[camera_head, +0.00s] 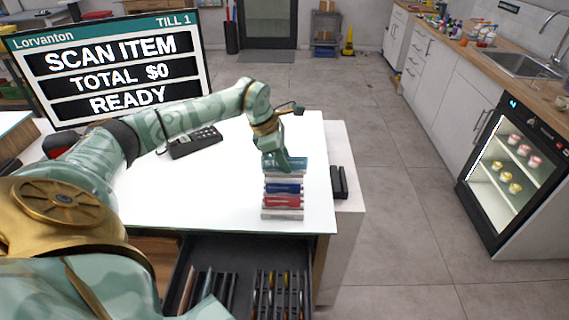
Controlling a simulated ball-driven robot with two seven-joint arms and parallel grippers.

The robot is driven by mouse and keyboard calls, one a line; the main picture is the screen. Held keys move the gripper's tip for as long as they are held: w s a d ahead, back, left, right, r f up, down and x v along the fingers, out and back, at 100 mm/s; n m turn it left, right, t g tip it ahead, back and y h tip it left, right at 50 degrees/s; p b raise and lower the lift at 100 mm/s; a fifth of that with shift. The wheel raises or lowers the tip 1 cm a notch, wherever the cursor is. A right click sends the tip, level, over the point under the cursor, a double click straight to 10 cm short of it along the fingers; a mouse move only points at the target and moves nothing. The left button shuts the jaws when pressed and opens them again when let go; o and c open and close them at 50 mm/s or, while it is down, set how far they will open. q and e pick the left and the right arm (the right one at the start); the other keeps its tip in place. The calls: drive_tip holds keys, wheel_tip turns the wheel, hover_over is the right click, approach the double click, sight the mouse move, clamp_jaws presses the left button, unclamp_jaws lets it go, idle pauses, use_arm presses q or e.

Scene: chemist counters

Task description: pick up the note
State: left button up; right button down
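I cannot make out a separate note with certainty. An open dark cash drawer (178,262) sits below the counter front, with upright narrow slots at left and more slots with small coloured items at right. Thin edges in the left slots are too small to identify. My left gripper (284,166) points down at the top of a stack of small boxes (283,203) on the white counter, behind and above the drawer. Its fingertips are at the stack's top, and their opening is hidden. My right gripper is not in view.
A till screen (110,72) reading "SCAN ITEM, TOTAL $0, READY" stands at left. A dark keypad (195,142) lies on the white counter (190,195). A dark object (338,182) sits at the counter's right side. A glass-front fridge (512,175) stands at right; the floor between is clear.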

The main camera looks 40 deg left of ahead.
use_arm(q)
drive_tip(key=shift+f, duration=0.15)
idle(0.7)
drive_tip(key=shift+c, duration=0.4)
clamp_jaws()
